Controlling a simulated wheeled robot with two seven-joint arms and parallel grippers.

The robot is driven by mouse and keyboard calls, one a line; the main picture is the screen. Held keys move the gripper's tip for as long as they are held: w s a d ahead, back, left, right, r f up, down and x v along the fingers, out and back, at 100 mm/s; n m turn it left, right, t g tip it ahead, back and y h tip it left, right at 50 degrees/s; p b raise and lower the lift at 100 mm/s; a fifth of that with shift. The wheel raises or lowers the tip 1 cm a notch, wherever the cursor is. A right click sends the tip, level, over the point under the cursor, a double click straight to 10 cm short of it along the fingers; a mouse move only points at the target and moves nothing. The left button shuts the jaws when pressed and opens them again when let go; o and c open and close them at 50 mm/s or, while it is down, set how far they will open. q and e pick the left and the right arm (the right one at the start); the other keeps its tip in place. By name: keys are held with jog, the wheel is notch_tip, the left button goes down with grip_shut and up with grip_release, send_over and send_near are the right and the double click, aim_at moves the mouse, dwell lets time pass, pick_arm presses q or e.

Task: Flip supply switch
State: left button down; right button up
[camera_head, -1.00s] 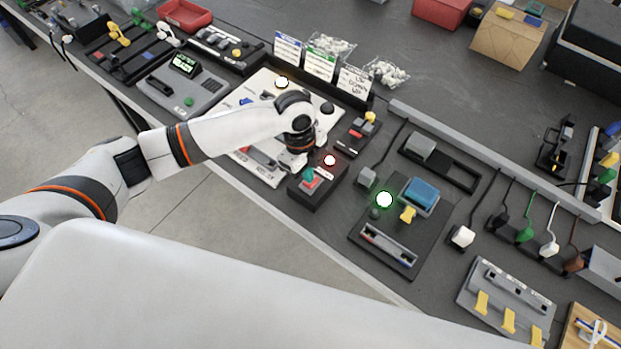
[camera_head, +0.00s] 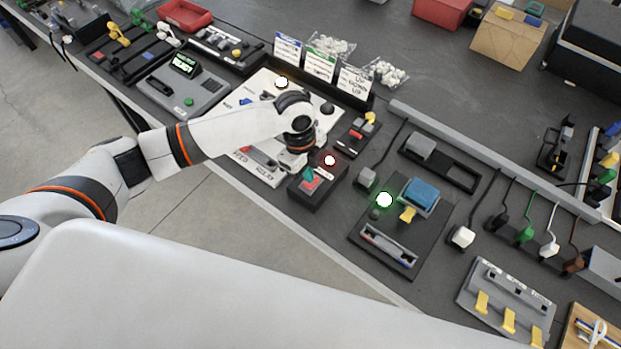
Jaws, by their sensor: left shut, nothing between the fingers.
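A black switch box (camera_head: 318,189) stands near the table's front edge, with a red and green switch (camera_head: 310,180) on its top. A lit red lamp (camera_head: 329,160) is at its back. I cannot tell for sure that this is the supply switch. My left gripper (camera_head: 296,166) points down at the back left of this box, close to the switch. It is shut and empty. Its fingertips are mostly hidden by the wrist, so contact with the switch cannot be told. My right gripper is not in view.
A white panel (camera_head: 262,100) with knobs lies behind and left of my left gripper, partly covered by the arm. A black board (camera_head: 377,243) with a lit green lamp (camera_head: 384,200) and a blue block (camera_head: 421,194) is to the right. Sign cards (camera_head: 320,64) stand behind.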

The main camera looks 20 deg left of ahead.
pick_arm(q)
jog(key=shift+f+b, duration=0.4)
jog(key=shift+f, duration=0.5)
dwell(0.8)
jog(key=shift+r, duration=0.1)
notch_tip(320, 180, up, 7)
jog(key=p, duration=0.7)
jog(key=shift+p, duration=0.35)
